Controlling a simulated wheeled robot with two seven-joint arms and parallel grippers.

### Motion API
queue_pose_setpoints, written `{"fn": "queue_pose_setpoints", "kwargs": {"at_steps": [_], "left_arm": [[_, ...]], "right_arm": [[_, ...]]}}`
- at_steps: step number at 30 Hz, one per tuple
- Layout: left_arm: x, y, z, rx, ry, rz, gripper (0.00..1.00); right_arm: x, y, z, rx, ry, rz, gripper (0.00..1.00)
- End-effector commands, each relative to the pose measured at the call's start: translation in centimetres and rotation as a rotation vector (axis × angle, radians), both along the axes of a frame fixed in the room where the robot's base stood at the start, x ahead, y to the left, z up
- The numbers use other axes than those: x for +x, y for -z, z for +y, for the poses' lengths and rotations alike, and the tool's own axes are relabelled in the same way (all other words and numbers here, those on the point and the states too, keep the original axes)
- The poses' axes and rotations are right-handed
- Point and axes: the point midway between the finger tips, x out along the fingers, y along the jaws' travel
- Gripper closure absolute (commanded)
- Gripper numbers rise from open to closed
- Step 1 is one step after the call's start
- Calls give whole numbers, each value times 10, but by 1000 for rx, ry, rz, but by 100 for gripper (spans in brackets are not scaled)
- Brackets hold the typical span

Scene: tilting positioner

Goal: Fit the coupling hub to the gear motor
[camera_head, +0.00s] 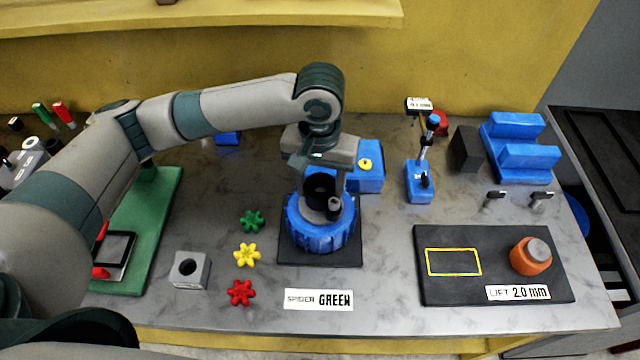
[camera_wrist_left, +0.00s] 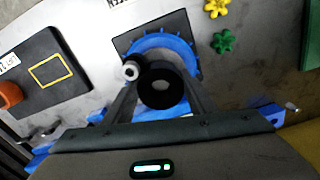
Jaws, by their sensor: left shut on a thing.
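The coupling hub, a black ring with a round bore, is held in my left gripper (camera_head: 319,172); the hub (camera_head: 320,190) shows dark below the jaws. In the left wrist view the hub (camera_wrist_left: 160,88) sits between the two fingers of the left gripper (camera_wrist_left: 161,94). Below it is a blue ribbed round body (camera_head: 320,236), which looks like the gear motor, on a black square plate. A short upright shaft (camera_head: 334,208) with a pale top stands just beside the hub; it also shows in the wrist view (camera_wrist_left: 130,71). The gap between hub and motor is hard to judge. My right gripper is out of view.
Green (camera_head: 252,221), yellow (camera_head: 246,254) and red (camera_head: 240,292) spiders lie left of the motor. A "SPIDER GREEN" card (camera_head: 318,299) lies in front. A blue-based gauge stand (camera_head: 419,184) and a black mat (camera_head: 450,292) with an orange part (camera_head: 530,257) are to the right.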

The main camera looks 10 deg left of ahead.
Motion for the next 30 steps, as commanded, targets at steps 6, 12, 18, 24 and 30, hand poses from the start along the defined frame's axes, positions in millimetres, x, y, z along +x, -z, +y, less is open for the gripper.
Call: {"fn": "queue_pose_setpoints", "kwargs": {"at_steps": [6, 12, 18, 24, 30], "left_arm": [[0, 4, 0, -1, 0, -1, 93], [0, 8, 0, -1, -1, -1, 93], [1, 11, 0, -1, -1, -1, 93], [0, 15, 0, -2, -1, -1, 93], [0, 19, 0, -2, -1, -1, 93]], "right_arm": [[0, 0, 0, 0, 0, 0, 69], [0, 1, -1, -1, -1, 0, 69], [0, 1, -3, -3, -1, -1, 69], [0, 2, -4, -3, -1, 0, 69], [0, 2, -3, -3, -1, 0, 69]]}}
